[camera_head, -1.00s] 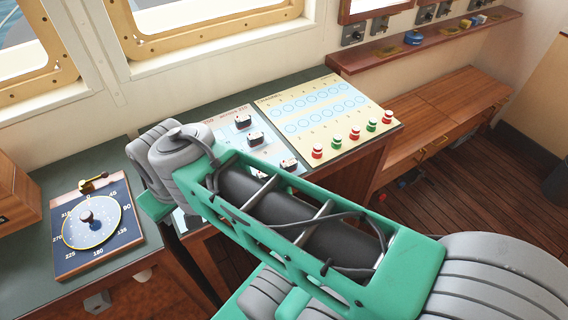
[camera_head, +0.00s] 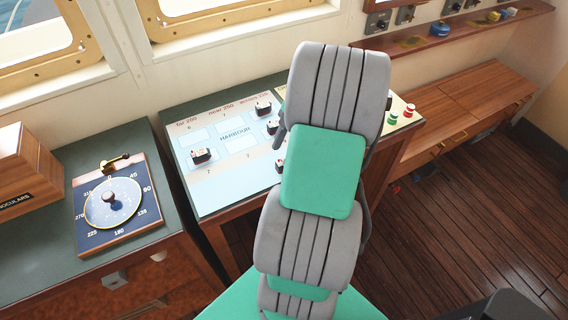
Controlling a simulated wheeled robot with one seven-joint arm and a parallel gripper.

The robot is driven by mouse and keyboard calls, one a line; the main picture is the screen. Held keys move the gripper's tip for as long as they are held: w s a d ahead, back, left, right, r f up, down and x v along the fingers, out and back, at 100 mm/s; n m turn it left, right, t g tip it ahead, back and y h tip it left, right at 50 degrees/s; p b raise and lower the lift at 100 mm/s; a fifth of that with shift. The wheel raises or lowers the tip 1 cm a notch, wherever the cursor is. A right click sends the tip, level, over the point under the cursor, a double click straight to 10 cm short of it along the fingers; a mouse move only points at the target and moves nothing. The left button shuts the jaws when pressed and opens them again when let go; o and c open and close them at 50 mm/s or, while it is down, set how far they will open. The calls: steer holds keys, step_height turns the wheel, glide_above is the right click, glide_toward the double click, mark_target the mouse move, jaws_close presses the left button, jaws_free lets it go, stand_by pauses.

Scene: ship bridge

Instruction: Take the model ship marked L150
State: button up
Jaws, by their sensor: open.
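Several small dark-and-white model ships stand on the pale blue harbour chart board (camera_head: 235,172) at the middle. One model ship (camera_head: 201,156) is at the left. Another model ship (camera_head: 263,109) is at the upper right, and a third model ship (camera_head: 272,127) is just below it. A further ship (camera_head: 279,165) is partly hidden behind my arm. The markings on the ships are too small to read, so I cannot tell which is L150. My grey and green arm stands in front of the board's right side.
A compass-dial board (camera_head: 111,204) and a wooden binoculars box (camera_head: 22,178) sit on the left counter. A panel with red and green buttons (camera_head: 409,110) is mostly hidden behind my arm. A wall shelf (camera_head: 460,38) with small items runs at upper right. Wooden floor is open at right.

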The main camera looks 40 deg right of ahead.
mark_target(280, 160)
steer(key=x, duration=0.2)
steer(key=p+x, duration=0.1)
steer(key=x, duration=0.1)
steer(key=shift+s+a, duration=0.2)
steer(key=shift+s, duration=0.1)
steer(key=shift+f, duration=0.3)
jaws_close()
